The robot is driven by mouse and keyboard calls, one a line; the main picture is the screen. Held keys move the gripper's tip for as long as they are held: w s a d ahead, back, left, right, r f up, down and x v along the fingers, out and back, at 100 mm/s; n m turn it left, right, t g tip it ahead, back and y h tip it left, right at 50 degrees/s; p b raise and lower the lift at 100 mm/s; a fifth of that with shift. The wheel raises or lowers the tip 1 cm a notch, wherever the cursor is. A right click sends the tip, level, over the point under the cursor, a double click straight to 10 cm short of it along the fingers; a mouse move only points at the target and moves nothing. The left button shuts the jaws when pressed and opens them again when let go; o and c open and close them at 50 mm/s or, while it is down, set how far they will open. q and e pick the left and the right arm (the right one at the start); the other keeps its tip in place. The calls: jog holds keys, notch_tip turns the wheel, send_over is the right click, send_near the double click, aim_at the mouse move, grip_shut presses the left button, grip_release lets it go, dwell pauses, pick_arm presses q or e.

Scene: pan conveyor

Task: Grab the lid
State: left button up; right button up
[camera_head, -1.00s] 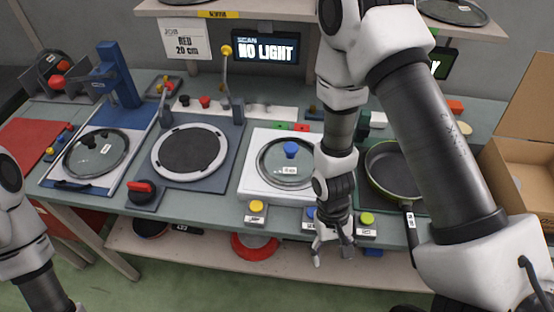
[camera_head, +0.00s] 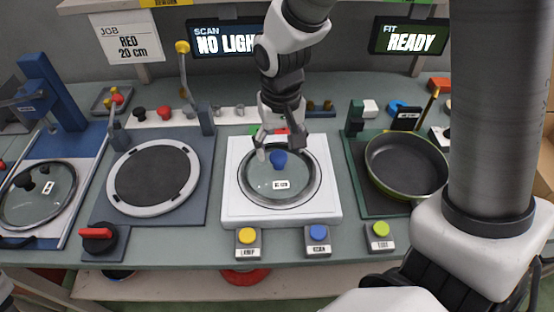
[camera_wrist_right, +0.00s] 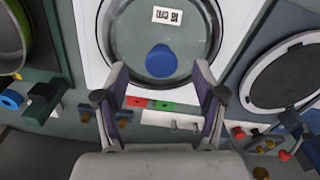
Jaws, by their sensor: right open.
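A glass lid (camera_head: 290,186) with a dark rim, a blue knob (camera_head: 278,159) and a white label lies on the white square scanner plate (camera_head: 237,205). My right gripper (camera_head: 277,146) is open, with its fingers just above and around the far side of the blue knob. In the right wrist view, the blue knob (camera_wrist_right: 161,61) stands ahead of the open fingers (camera_wrist_right: 163,85), not between their tips. Whether a finger touches the lid, I cannot tell. Another glass lid (camera_head: 52,203) lies on the blue-edged station at the far left. My left gripper is out of view.
A green pan (camera_head: 401,170) sits on the right station, partly behind my right arm. A round dark plate (camera_head: 153,181) is left of the scanner. Yellow, blue and green buttons (camera_head: 318,236) line the front edge. Screens (camera_head: 225,40) stand at the back.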

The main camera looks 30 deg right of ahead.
aim_at(279, 157)
jog(key=f, duration=0.4)
jog(key=shift+w+f, duration=0.2)
jog(key=shift+w, duration=0.15)
jog(key=shift+s+r, duration=0.1)
jog(key=shift+s, duration=0.2)
jog(key=c, duration=0.5)
grip_shut()
jog(key=shift+r, duration=0.15)
